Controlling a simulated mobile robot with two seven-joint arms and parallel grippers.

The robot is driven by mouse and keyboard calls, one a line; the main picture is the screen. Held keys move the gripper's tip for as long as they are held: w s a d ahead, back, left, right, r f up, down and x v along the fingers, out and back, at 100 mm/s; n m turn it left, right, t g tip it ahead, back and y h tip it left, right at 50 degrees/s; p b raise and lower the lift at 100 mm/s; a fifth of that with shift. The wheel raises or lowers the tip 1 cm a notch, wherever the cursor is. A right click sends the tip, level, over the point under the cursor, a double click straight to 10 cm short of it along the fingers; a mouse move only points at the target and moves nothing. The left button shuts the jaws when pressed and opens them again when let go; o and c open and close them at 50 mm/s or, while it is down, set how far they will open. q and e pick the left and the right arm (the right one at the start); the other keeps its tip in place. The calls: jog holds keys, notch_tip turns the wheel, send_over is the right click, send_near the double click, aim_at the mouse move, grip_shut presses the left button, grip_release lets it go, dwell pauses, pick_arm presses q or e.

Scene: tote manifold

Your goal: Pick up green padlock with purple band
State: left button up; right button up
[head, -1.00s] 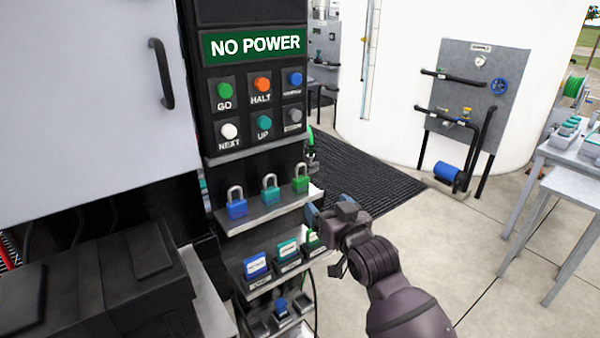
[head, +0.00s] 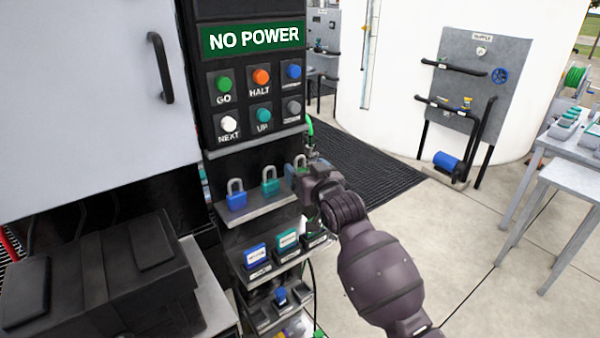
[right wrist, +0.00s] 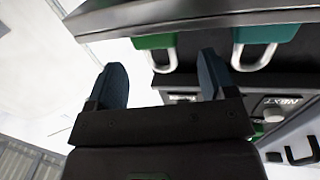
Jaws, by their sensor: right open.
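The green padlock (right wrist: 155,42) stands on the padlock shelf (head: 258,210), at its right end. In the head view my right gripper (head: 303,177) covers most of it, and only part of its shackle shows. In the right wrist view, which is upside down, its green body and pale shackle lie beyond and between the fingertips of my open right gripper (right wrist: 161,62). I see no contact. No purple band can be made out. A teal padlock (head: 269,186) and a blue padlock (head: 236,201) stand to its left. My left gripper is not in view.
The teal padlock also shows close beside one finger in the right wrist view (right wrist: 262,34). Above the shelf is a button panel (head: 257,105) under a NO POWER sign (head: 252,38). Lower shelves hold labelled blocks (head: 255,254). The floor to the right is open.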

jog(key=shift+x, duration=1.6)
jog(key=c, duration=0.9)
jog(key=shift+c, duration=0.6)
jog(key=shift+r, duration=0.1)
